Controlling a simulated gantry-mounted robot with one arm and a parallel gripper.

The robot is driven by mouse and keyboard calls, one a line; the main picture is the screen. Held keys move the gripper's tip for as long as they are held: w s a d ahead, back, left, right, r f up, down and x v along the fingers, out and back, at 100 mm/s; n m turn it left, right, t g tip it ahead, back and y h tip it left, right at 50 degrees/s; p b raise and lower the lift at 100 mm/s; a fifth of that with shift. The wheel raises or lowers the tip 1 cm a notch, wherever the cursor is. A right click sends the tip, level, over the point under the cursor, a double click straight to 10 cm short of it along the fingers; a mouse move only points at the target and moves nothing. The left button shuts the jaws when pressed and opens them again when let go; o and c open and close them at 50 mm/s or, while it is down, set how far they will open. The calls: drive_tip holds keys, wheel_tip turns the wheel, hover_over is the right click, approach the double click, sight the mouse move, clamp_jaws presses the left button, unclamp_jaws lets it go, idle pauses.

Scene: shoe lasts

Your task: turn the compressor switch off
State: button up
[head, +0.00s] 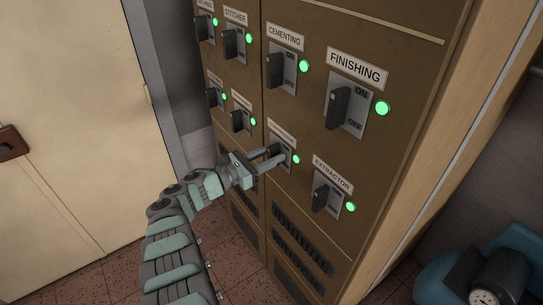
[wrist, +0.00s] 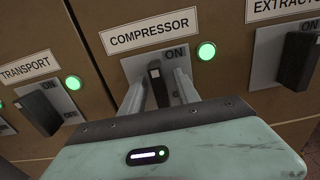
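The compressor switch is a black lever (wrist: 158,84) on a grey plate, under the label COMPRESSOR (wrist: 152,33). In the wrist view the lever points up toward the ON mark. The green lamp (wrist: 206,51) beside it is lit; it also shows in the head view (head: 296,159). My gripper (head: 280,156) reaches the panel at this switch. Its two fingers are apart, one on each side of the lever, with narrow gaps visible.
The brown cabinet (head: 345,45) carries several similar switches with lit green lamps. The transport switch (wrist: 39,112) is left of the compressor and the extractor switch (head: 322,196) is to the right. A blue machine with a gauge (head: 482,298) stands at the lower right.

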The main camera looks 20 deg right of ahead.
drive_tip(key=shift+w+d, duration=0.1)
clamp_jaws()
idle(0.4)
